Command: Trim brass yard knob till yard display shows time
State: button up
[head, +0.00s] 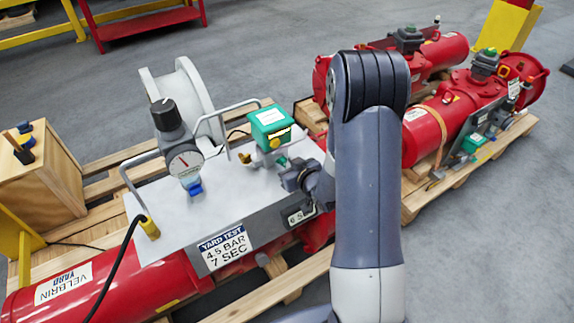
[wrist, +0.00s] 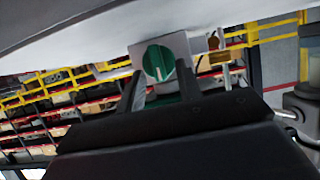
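My gripper (head: 290,177) is at the panel's right edge, just below the box, partly hidden by my arm. In the wrist view the two fingers (wrist: 158,92) stand apart, with a green round knob with a pale mark (wrist: 159,63) just beyond and between their tips. I cannot tell whether they touch it. A brass-coloured piece (wrist: 213,42) shows to its right.
A sign (head: 223,248) reads "YARD TEST 4.5 BAR 7 SEC". Bent rails and a black cable (head: 115,265) border the panel. More red actuators (head: 480,90) lie behind my arm.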

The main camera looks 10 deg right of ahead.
jog(key=v, duration=1.1)
jog(key=shift+w, duration=0.1)
jog(key=x, duration=1.1)
jog(key=shift+p, duration=0.7)
jog(key=shift+f+b, duration=0.15)
jog(key=shift+b, duration=0.8)
